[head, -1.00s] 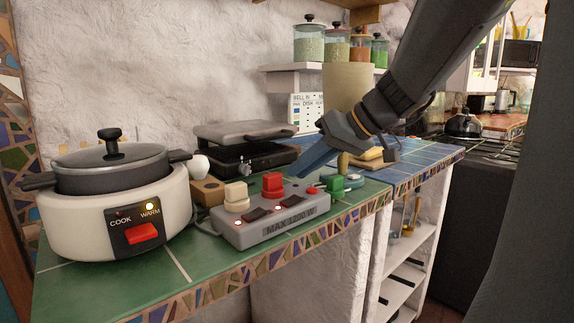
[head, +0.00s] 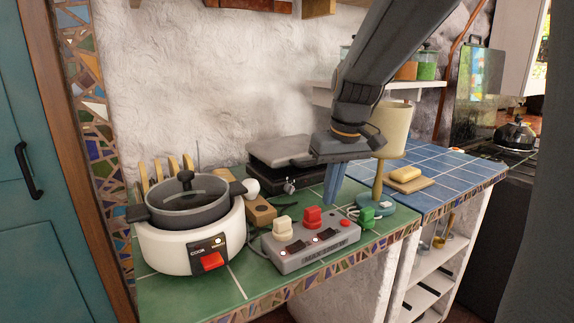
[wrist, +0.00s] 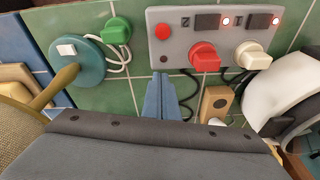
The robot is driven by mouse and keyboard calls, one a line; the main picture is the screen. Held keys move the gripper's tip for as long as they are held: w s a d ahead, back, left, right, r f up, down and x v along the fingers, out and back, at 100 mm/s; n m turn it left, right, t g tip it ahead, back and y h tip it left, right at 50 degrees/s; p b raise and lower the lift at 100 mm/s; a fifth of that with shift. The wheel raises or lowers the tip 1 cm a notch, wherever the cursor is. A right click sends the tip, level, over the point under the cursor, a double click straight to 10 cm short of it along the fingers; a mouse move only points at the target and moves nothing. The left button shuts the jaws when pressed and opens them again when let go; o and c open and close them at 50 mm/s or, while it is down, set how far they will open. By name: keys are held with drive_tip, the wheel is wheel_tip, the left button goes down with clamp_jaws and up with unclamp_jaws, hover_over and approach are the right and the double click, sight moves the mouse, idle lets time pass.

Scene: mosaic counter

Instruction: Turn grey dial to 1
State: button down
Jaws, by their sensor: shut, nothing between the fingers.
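A small grey dial (head: 289,186) sits on the front of a dark grill with a grey lid (head: 283,152), toward the back of the green-tiled counter. The numbers around the dial are too small to read. My gripper (head: 331,202) points down with blue fingers, to the right of the grill and apart from the dial, just behind the grey power strip. Its fingers are shut and empty. In the wrist view the closed fingertips (wrist: 160,77) show beside the power strip; the dial does not show there.
The power strip (head: 310,250) holds a red plug (head: 312,217) and a cream plug (head: 283,228). A lamp (head: 391,128) with a teal base and a green plug (head: 366,216) stand to the right. A white cooker (head: 180,248) stands at left; a wooden block (head: 261,211) sits before the grill.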

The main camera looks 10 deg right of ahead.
drive_tip(key=w+a+r+n+t+h+p, duration=0.1)
drive_tip(key=w+a+r+t+h+p, duration=0.1)
drive_tip(key=w+a+r+p, duration=0.35)
drive_tip(key=w+a+r+n+t+h+p, duration=0.1)
drive_tip(key=w+a+r+h+p, duration=0.15)
drive_tip(key=a+p, duration=0.55)
drive_tip(key=p, duration=0.2)
approach(287, 187)
drive_tip(key=shift+y, duration=0.35)
drive_tip(key=f, duration=0.1)
drive_tip(key=w+a+f, duration=0.1)
drive_tip(key=f, duration=0.2)
drive_tip(key=shift+w+a, duration=0.15)
drive_tip(key=shift+w, duration=0.05)
drive_tip(key=shift+w+d+f+p, duration=0.1)
drive_tip(key=shift+w+d+p, duration=0.1)
drive_tip(key=shift+d, duration=0.35)
drive_tip(key=shift+w+d+f+p, duration=0.1)
drive_tip(key=shift+d+p, duration=0.05)
drive_tip(key=shift+d, duration=0.45)
drive_tip(key=shift+w+d+f, duration=0.25)
drive_tip(key=shift+d+f, duration=0.1)
drive_tip(key=shift+d, duration=0.2)
